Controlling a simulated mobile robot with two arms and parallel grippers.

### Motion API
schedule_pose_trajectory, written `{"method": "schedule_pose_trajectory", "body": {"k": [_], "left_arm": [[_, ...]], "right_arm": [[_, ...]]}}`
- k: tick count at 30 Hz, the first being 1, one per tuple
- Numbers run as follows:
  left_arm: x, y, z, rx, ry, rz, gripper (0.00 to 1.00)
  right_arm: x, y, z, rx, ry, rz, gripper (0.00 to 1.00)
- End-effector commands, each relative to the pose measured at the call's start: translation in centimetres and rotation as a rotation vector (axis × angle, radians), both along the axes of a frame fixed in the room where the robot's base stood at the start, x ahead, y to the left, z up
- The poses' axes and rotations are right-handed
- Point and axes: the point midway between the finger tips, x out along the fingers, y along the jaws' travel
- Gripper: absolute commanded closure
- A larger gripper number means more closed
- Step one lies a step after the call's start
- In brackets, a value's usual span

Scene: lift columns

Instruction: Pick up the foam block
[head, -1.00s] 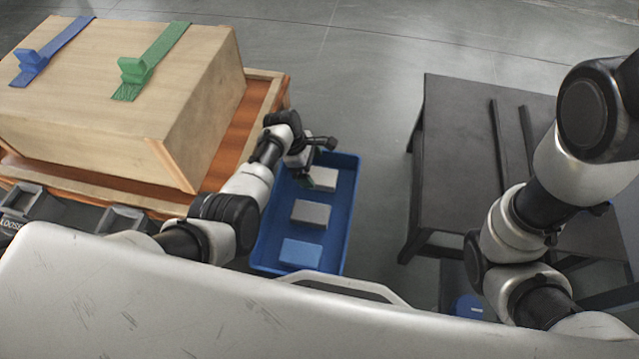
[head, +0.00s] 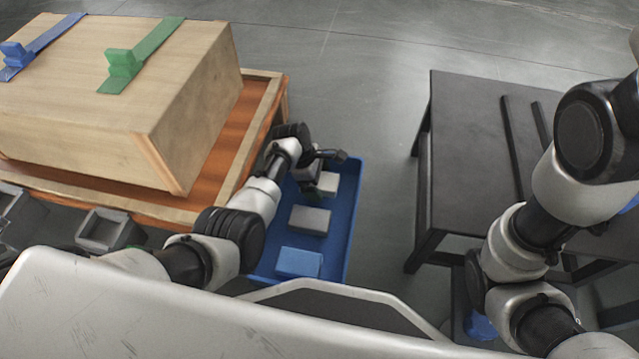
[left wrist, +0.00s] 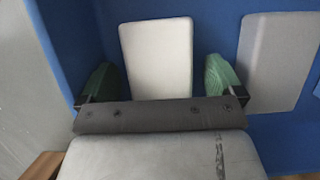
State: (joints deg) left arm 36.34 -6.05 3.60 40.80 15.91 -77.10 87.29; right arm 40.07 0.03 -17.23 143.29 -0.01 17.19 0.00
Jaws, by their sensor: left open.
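Three flat blocks lie in a row in a blue tray (head: 343,225): a pale one (head: 329,182) at the far end, a grey one (head: 310,220) in the middle and a blue one (head: 299,263) nearest me. Which one is foam cannot be told for certain by look. My left gripper (head: 314,188) is open over the pale block and partly hides it. In the left wrist view, the pale block (left wrist: 157,55) lies between the green fingertips of my left gripper (left wrist: 160,80), with gaps on both sides. The grey block (left wrist: 276,60) is to the right. My right gripper is out of view.
A large wooden crate (head: 190,110) with blue and green straps sits on a wooden pallet (head: 262,105) left of the tray. A black table (head: 465,150) stands to the right. Grey floor (head: 380,150) lies open between tray and table. Grey bins (head: 108,230) are at lower left.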

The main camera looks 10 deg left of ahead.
Motion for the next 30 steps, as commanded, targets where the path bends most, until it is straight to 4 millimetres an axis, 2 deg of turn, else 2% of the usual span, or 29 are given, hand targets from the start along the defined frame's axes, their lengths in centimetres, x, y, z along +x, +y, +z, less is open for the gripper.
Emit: {"method": "schedule_pose_trajectory", "body": {"k": [10, 20, 30], "left_arm": [[-0.01, 0.02, -0.34, 0.000, 0.001, 0.000, 0.04], [-0.02, 0.03, -0.35, 0.000, 0.001, 0.000, 0.55], [-0.02, 0.03, -0.19, 0.000, 0.000, 0.000, 0.57]], "right_arm": [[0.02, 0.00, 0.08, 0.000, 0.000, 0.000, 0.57], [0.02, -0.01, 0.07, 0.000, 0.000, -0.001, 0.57], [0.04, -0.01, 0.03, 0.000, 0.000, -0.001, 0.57]]}}
